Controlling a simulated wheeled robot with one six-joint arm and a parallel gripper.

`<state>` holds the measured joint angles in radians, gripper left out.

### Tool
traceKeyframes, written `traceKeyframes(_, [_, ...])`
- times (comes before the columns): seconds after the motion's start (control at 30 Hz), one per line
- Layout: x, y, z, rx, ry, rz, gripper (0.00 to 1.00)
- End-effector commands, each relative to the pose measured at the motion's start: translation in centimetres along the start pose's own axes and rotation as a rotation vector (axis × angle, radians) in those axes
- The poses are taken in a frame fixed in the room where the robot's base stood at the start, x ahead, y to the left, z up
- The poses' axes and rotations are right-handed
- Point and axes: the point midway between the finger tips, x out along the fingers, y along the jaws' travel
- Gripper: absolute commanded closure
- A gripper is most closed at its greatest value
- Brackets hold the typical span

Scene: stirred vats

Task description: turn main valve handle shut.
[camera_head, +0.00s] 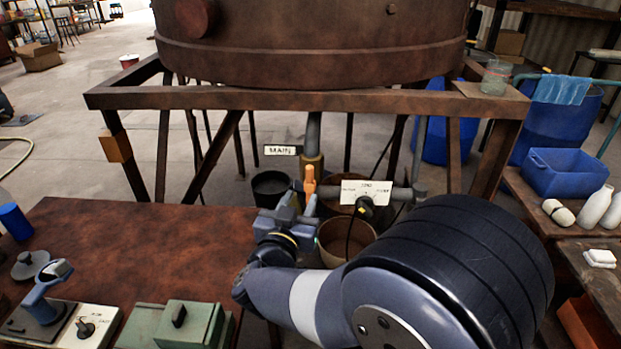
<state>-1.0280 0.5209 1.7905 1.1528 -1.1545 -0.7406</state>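The main valve handle (310,181) is a short orange lever. It stands roughly upright in front of the brass valve body (315,163), below a grey vertical pipe (313,131). A white sign (281,150) reading MAIN hangs to its left. My gripper (303,205) is at the lower end of the handle, and the orange tip sticks up above the fingers. The fingers overlap the handle's lower part in this view, and I cannot tell whether they touch or clamp it. The handle's lower end and pivot are hidden.
A large rusty vat (320,45) rests on a brown frame (230,98) above the valve. Right of the handle are a side pipe and a white sign plate (366,192). Buckets (270,188) stand below. A rust-brown table (130,245) with devices is at left.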

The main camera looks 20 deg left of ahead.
Motion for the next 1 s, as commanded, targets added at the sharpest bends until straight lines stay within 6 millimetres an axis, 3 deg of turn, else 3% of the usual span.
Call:
traceKeyframes(0.2, [4.4, 0.1, 0.1, 0.0, -0.001, 0.003, 0.63])
traceKeyframes(0.43, [7.7, 0.1, 0.0, 0.001, -0.001, 0.001, 0.63])
traceKeyframes(0.83, [8.6, 0.0, 0.0, 0.0, -0.001, -0.001, 0.63])
traceKeyframes(1.0, [8.5, 0.0, 0.0, 0.0, -0.001, -0.001, 0.76])
